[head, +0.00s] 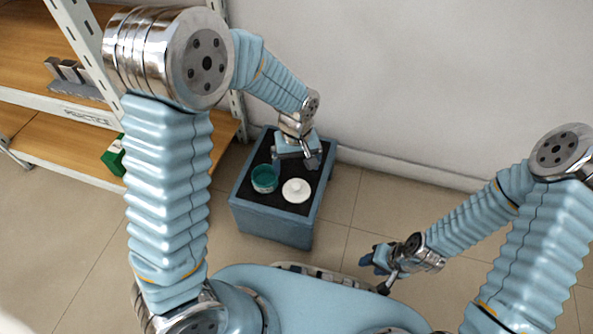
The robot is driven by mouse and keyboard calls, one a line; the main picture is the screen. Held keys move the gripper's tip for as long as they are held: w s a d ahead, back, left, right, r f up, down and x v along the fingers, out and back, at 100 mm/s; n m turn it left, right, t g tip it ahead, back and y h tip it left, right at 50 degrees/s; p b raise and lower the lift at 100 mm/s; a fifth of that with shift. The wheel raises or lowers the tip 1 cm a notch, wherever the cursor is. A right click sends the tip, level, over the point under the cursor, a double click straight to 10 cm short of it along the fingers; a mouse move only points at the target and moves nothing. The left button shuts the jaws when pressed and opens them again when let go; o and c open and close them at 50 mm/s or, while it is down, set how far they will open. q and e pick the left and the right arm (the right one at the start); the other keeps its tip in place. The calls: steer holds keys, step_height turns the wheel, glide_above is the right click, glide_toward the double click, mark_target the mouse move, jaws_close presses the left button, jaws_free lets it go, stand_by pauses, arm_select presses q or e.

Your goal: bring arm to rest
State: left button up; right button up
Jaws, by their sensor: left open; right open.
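My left gripper (295,164) is open and hangs over the back part of a blue box-shaped stand (272,226) with a black top. No object shows between its fingers. My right gripper (376,271) is open on the right side of the view, beside the front of my own body and apart from the stand. It looks empty. A teal jar (264,184) stands open on the left of the stand's top. A white round lid (296,191) with a knob lies to the right of the jar. Both are in front of my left gripper and look apart from it.
A metal shelf unit with wooden boards (60,135) stands at the left, partly behind my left arm. A green box (113,156) sits on its lower board. A white wall (420,80) runs behind the stand. Tiled floor (345,240) is clear between the stand and my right arm.

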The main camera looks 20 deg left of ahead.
arm_select(q)
steer(key=shift+r, duration=0.75)
